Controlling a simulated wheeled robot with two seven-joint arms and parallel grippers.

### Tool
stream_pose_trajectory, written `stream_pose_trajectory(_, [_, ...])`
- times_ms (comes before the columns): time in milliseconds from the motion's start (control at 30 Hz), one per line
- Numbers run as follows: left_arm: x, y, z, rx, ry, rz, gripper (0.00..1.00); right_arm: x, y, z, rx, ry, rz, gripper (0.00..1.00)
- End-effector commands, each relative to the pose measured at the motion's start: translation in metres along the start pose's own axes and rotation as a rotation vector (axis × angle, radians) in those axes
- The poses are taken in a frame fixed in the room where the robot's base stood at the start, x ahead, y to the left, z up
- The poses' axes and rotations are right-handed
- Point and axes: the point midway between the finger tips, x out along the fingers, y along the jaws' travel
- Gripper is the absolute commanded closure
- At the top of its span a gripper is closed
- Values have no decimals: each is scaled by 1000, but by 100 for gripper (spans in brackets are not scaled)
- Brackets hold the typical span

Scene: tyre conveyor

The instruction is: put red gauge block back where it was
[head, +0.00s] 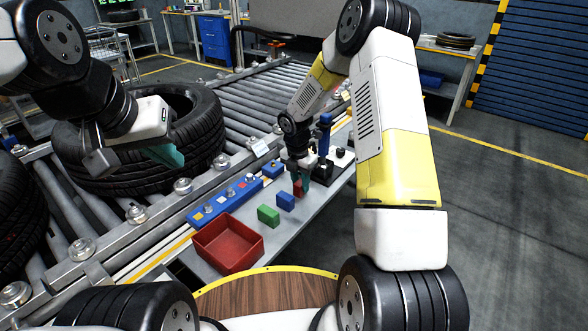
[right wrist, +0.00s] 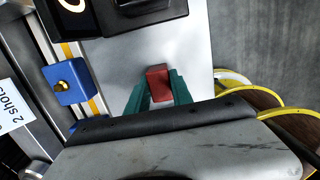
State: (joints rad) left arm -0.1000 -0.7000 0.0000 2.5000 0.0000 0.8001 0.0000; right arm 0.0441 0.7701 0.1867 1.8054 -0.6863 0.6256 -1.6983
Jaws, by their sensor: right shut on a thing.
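The red gauge block (head: 297,188) is between the teal fingers of my right gripper (head: 303,178), which is shut on it. The right wrist view shows the red block (right wrist: 158,84) gripped between both fingers, over the grey bench top. I cannot tell whether its underside touches the bench. A blue block (head: 286,202) and a green block (head: 268,216) stand in a row in front of it, towards the red tray. My left gripper (head: 166,154) hangs over the near side of a tyre; its finger gap is not clear.
The red tray (head: 228,246) is at the bench's near end. A blue strip with buttons (head: 225,200) and a small blue box (head: 273,170) line the conveyor side. A black stand with a blue column (head: 325,140) is just beyond my right gripper. A tyre (head: 205,130) lies on the rollers.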

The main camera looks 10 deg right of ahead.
Motion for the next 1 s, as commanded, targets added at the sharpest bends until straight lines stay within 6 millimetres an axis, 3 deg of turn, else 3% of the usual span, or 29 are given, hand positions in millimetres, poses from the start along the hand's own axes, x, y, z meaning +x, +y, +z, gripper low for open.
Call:
stream_pose_trajectory(33, [0, 0, 0, 0, 0, 0, 100, 0, 0, 0, 0, 0, 0, 67])
stream_pose_trajectory(100, [0, 0, 0, 0, 0, 0, 100, 0, 0, 0, 0, 0, 0, 53])
stream_pose_trajectory(133, [0, 0, 0, 0, 0, 0, 100, 0, 0, 0, 0, 0, 0, 51])
stream_pose_trajectory(533, [0, 0, 0, 0, 0, 0, 100, -7, 0, 1, 1, 0, 0, 51])
stream_pose_trajectory(1000, [0, 0, 0, 0, 0, 0, 100, -98, 0, 1, 0, -2, 2, 51])
